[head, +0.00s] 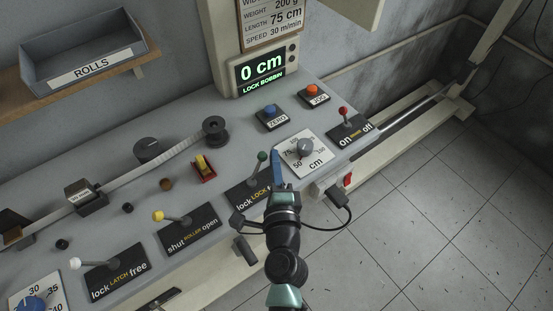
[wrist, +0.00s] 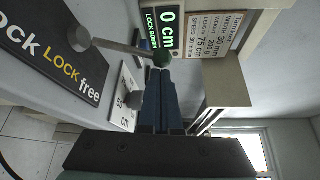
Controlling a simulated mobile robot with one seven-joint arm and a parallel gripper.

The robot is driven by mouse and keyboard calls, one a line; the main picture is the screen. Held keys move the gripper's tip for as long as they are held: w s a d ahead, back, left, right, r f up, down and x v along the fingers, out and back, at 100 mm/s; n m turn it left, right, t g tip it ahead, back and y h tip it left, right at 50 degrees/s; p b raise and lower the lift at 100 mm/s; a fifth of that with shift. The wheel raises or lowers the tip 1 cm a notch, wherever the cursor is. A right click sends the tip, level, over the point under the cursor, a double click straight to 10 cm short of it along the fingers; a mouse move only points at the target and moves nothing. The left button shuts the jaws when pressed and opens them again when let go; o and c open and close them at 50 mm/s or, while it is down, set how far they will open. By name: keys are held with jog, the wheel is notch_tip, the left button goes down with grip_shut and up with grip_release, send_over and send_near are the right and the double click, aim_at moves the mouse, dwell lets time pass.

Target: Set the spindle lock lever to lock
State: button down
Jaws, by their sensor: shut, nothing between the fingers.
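The spindle lock lever has a green knob (head: 262,156) on a thin grey stem. It rises from a black plate (head: 240,201) marked "lock LOCK free", whose right end is hidden behind my gripper in the head view. The stem points up and slightly right there. In the wrist view the green knob (wrist: 163,57) appears right at the fingertips, and the plate (wrist: 50,50) lies at left. My gripper (head: 277,154) has blue fingers, shut together and empty, just right of the knob. The fingers (wrist: 160,75) show in the wrist view; I cannot tell whether they touch the knob.
A dial (head: 305,149) marked in cm sits right of my gripper. The red-knobbed on/off lever (head: 343,111) is farther right, the yellow-knobbed roller lever (head: 158,215) to the left. A display (head: 262,70) reads "0 cm LOCK BOBBIN". A cable hangs near the panel's front edge.

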aim_at(260, 160)
jog(key=shift+s+a+b, duration=0.1)
jog(key=shift+b, duration=0.5)
jog(key=shift+s+a+r+n+t+b, duration=0.15)
jog(key=shift+a+n+t+b, duration=0.2)
jog(key=shift+n+b, duration=0.35)
jog(key=a+n+b, duration=0.1)
jog(key=b, duration=0.3)
jog(key=s+a+n+t+b, duration=0.1)
jog(key=b, duration=0.3)
jog(key=shift+s+n+t, duration=0.25)
jog(key=shift+n, duration=0.15)
jog(key=a+n+b, duration=0.1)
jog(key=b, duration=0.2)
jog(key=s+a+n+t+y+b, duration=0.1)
jog(key=n+b, duration=0.1)
jog(key=b, duration=0.2)
jog(key=s+n+t+y+b, duration=0.1)
jog(key=n+b, duration=0.1)
jog(key=b, duration=0.1)
jog(key=shift+a+r, duration=0.1)
jog(key=shift+a, duration=0.3)
jog(key=b, duration=0.1)
jog(key=n+b, duration=0.1)
jog(key=shift+s+a+r+y+b, duration=0.15)
jog(key=shift+s+a+y+b, duration=0.15)
jog(key=shift+y+b, duration=0.1)
jog(key=shift+r+n+t, duration=0.1)
jog(key=shift+n+t, duration=0.2)
